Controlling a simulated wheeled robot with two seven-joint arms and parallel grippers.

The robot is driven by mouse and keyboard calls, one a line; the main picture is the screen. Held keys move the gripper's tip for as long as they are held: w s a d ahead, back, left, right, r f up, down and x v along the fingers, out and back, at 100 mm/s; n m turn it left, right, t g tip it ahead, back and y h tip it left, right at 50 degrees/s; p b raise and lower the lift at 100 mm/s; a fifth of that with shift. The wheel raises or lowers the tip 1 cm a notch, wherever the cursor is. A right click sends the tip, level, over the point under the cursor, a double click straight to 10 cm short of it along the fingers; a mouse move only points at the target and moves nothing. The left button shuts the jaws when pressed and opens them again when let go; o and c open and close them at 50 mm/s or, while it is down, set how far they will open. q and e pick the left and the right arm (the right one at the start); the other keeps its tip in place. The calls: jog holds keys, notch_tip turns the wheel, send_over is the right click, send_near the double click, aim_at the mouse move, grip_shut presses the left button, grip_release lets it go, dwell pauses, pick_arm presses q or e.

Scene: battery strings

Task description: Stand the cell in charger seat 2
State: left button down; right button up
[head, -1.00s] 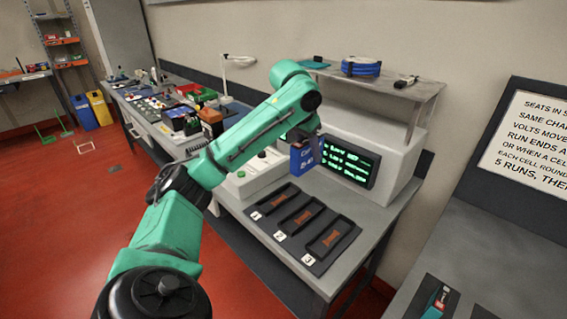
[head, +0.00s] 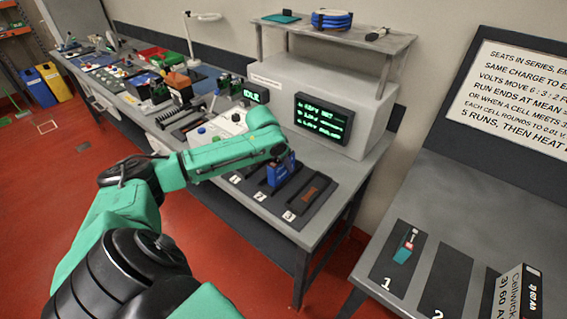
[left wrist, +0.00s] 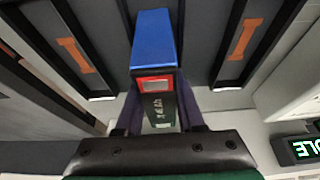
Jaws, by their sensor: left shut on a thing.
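The blue cell (head: 281,172) stands about upright at the middle charger seat, marked 2 (head: 260,195). My left gripper (head: 277,158) is shut on its upper part. In the left wrist view the cell (left wrist: 153,42) lies between the gripper's fingers (left wrist: 160,118), with the seats with orange strips to either side. The cell and arm hide most of seat 2, and I cannot tell whether the cell's base touches its floor. Seat 3 (head: 314,190) is empty, with an orange strip in it. My right gripper is out of view.
A green-text screen (head: 323,123) stands behind the charger, under a shelf (head: 335,40). Several tools and boxes crowd the bench to the left.

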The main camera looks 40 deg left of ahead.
pick_arm(q)
jog(key=c, duration=0.5)
grip_release()
jog(key=shift+f, duration=0.1)
jog(key=shift+s, duration=0.1)
jog(key=shift+r, duration=0.45)
jog(key=b+v, duration=0.1)
jog(key=v, duration=0.9)
jog(key=shift+s+r+b, duration=0.25)
jog(key=shift+b, duration=0.1)
jog(key=shift+s+d+r, duration=0.1)
jog(key=shift+s+r, duration=0.05)
jog(key=shift+r, duration=0.2)
